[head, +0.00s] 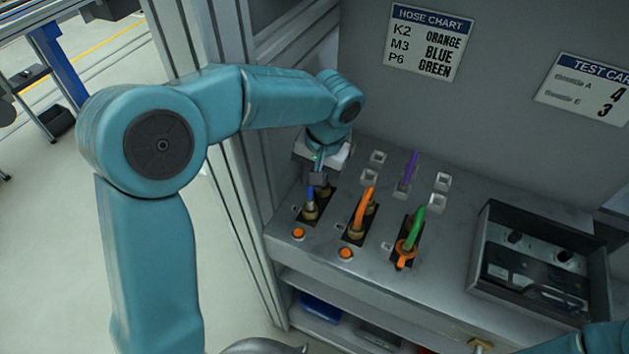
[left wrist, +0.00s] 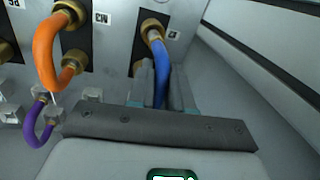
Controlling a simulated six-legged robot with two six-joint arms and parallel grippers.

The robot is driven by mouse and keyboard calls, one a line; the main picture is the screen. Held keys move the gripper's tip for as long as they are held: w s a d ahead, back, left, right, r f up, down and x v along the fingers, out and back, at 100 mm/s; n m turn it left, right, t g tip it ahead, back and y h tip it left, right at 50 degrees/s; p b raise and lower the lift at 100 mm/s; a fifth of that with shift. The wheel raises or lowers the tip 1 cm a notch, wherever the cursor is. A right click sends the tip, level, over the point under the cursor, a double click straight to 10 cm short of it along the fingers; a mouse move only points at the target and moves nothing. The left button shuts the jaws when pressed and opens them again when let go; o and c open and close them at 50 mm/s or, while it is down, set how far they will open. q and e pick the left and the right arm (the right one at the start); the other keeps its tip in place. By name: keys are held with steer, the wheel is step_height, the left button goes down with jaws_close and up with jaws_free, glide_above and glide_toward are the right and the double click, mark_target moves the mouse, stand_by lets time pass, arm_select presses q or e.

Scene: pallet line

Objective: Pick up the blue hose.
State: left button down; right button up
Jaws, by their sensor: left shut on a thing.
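The blue hose (head: 310,197) rises from a brass fitting on a black plate at the left of the grey bench panel. In the left wrist view, the blue hose (left wrist: 162,62) curves from its brass fitting to between my fingers. My left gripper (head: 318,177) is shut on the hose, just above the panel; it also shows in the left wrist view (left wrist: 161,88). The hose's other end is mostly hidden by my gripper. My right gripper is out of both views; only a bit of its arm shows at the lower right.
An orange hose (head: 362,209) and a green hose (head: 416,223) stand to the right, with a purple hose (head: 409,168) behind. A dark tray (head: 484,237) sits farther right. Orange buttons (head: 299,234) line the front. A hose chart (head: 428,42) hangs above.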

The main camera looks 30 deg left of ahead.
arm_select(q)
step_height(320, 180, up, 18)
steer(key=p, duration=0.1)
steer(key=shift+r, duration=0.2)
steer(key=shift+s, duration=0.15)
